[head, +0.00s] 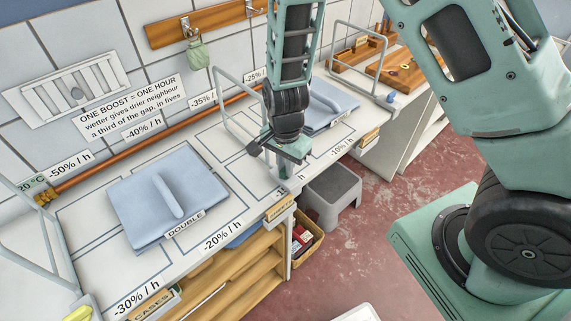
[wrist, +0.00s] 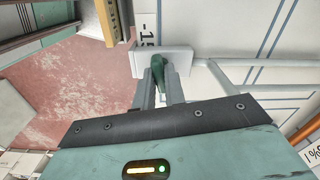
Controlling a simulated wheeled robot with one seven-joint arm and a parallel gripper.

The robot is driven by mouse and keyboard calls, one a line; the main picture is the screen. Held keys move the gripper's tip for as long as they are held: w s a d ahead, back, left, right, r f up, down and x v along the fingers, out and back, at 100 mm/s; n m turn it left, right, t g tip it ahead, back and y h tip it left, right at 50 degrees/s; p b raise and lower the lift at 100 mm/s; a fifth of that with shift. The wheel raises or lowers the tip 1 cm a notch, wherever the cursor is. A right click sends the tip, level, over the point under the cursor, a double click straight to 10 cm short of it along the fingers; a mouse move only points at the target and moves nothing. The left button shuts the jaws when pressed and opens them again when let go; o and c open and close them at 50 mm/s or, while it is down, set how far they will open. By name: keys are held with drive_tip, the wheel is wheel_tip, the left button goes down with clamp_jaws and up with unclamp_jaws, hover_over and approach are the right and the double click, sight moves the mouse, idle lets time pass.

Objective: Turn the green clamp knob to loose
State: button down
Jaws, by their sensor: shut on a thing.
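The green clamp knob (wrist: 157,74) shows in the wrist view between the two grey fingers of my gripper (wrist: 160,82). The fingers are shut on it. It sits against a pale block (wrist: 178,60) at the counter's edge, beside the foot of a pale metal rail (wrist: 225,65). In the head view my gripper (head: 285,168) is at the counter's front edge, pointing down, and hides the knob. The knob's turned position cannot be read from either view.
The white counter (head: 235,180) carries a folded blue cloth stack (head: 130,205) at left and another (head: 335,105) behind my gripper. Pale rail frames (head: 228,95) stand on it. A grey step stool (head: 333,190) and wooden shelves (head: 225,280) are below. Red floor (head: 405,165) is open at right.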

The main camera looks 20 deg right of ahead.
drive_tip(key=n, duration=0.4)
drive_tip(key=shift+n, duration=0.3)
drive_tip(key=n, duration=0.3)
drive_tip(key=shift+n+b, duration=0.35)
drive_tip(key=shift+n, duration=0.05)
drive_tip(key=n, duration=0.3)
drive_tip(key=shift+n+b, duration=0.35)
drive_tip(key=shift+n, duration=1.65)
drive_tip(key=c, duration=1.5)
unclamp_jaws()
drive_tip(key=shift+o, duration=0.2)
drive_tip(key=shift+r, duration=0.15)
